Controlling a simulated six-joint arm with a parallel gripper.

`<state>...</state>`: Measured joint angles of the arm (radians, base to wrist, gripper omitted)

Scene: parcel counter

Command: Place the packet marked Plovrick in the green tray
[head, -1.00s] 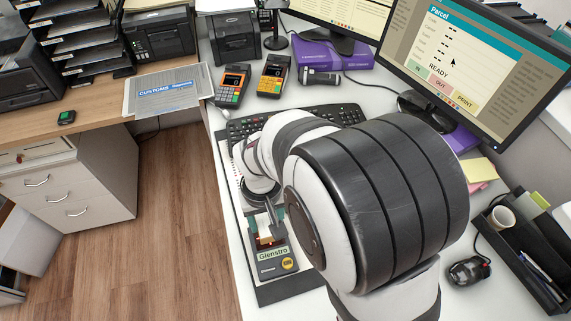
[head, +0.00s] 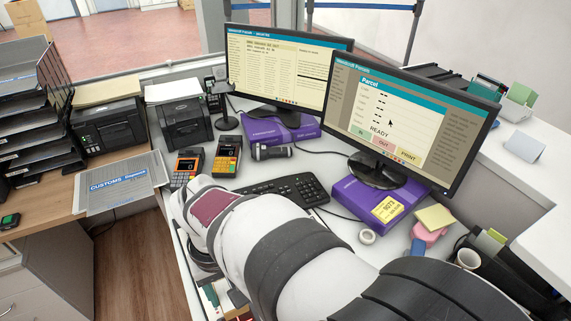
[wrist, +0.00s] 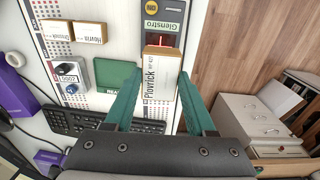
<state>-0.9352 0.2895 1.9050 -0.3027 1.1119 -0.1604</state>
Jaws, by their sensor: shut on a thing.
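In the wrist view my gripper (wrist: 161,86) has its two teal fingers on either side of a white and tan packet marked Plovrick (wrist: 158,75) and is shut on it. The lettering runs lengthwise along the packet. A flat green square (wrist: 117,75) with a pale border and lettering that begins "REA" lies left of the packet. I cannot tell whether it is a tray. In the head view my own arm fills the lower middle, and the gripper and packet are hidden.
Two other packets (wrist: 90,32) lie at the upper left of the wrist view. A dark device labelled Glenstro (wrist: 165,14) is just beyond the held packet. The keyboard (head: 284,195), card terminals (head: 226,155) and monitor (head: 400,120) stand around my arm in the head view.

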